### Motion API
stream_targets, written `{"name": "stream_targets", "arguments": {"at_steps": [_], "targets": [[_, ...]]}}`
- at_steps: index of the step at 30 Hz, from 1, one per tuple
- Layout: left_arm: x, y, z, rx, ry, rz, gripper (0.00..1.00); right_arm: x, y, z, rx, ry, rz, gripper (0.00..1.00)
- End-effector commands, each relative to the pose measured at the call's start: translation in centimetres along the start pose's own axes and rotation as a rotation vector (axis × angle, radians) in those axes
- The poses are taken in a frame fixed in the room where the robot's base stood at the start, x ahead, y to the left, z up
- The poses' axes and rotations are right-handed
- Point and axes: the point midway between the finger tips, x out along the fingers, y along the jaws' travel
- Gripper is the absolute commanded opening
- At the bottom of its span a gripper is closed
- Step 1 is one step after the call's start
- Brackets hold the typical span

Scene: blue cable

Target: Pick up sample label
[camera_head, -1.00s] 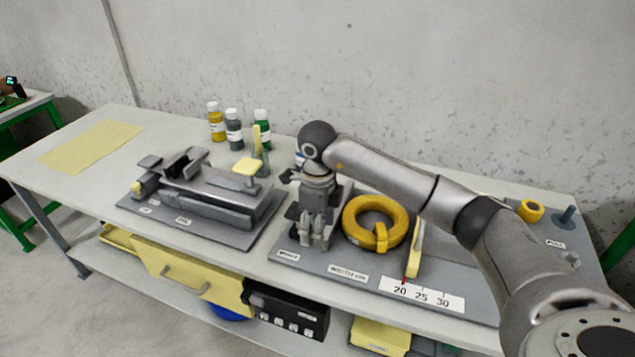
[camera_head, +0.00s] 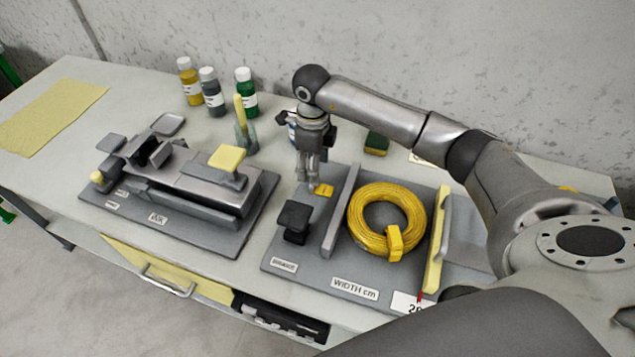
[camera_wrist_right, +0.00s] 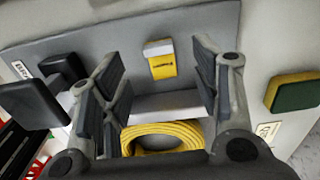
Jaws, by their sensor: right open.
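The sample label, a small yellow tag (camera_head: 323,190) with a pale end, lies on the grey width board (camera_head: 350,292) behind a black block. In the right wrist view the label (camera_wrist_right: 162,66) shows between and beyond the fingers. My right gripper (camera_head: 312,184) points down close to the label, partly in front of it in the head view. In the wrist view my right gripper (camera_wrist_right: 160,80) is open, with nothing between its fingers. Whether a fingertip touches the board cannot be told. My left gripper is not in view.
A yellow cable coil (camera_head: 386,222) lies right of a grey upright bar (camera_head: 341,212). The black block (camera_head: 294,220) stands in front of the gripper. A grey fixture (camera_head: 190,185) is at left, three bottles (camera_head: 212,90) behind it. A green-yellow sponge (camera_head: 377,143) lies behind the board.

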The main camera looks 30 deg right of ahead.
Motion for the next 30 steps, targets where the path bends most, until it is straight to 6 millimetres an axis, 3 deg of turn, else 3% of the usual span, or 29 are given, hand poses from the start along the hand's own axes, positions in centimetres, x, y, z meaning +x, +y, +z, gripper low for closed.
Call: {"name": "stream_targets", "arguments": {"at_steps": [5, 12, 16, 23, 30], "targets": [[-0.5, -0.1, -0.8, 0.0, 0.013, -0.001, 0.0, 1.2, 0.2, -0.1, -0.001, 0.001, 0.002, 0.57], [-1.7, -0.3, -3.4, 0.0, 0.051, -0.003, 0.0, 4.7, 0.5, -0.5, 0.0, 0.0, 0.002, 0.57], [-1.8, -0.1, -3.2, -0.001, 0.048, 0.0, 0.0, 5.8, 0.4, -0.5, 0.0, -0.001, 0.001, 0.57], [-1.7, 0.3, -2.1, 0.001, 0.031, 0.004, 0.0, 5.9, 0.4, -0.5, -0.001, -0.002, 0.0, 0.57], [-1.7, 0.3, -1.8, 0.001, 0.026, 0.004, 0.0, 5.9, 0.4, -0.5, -0.001, -0.001, 0.0, 0.26]]}}
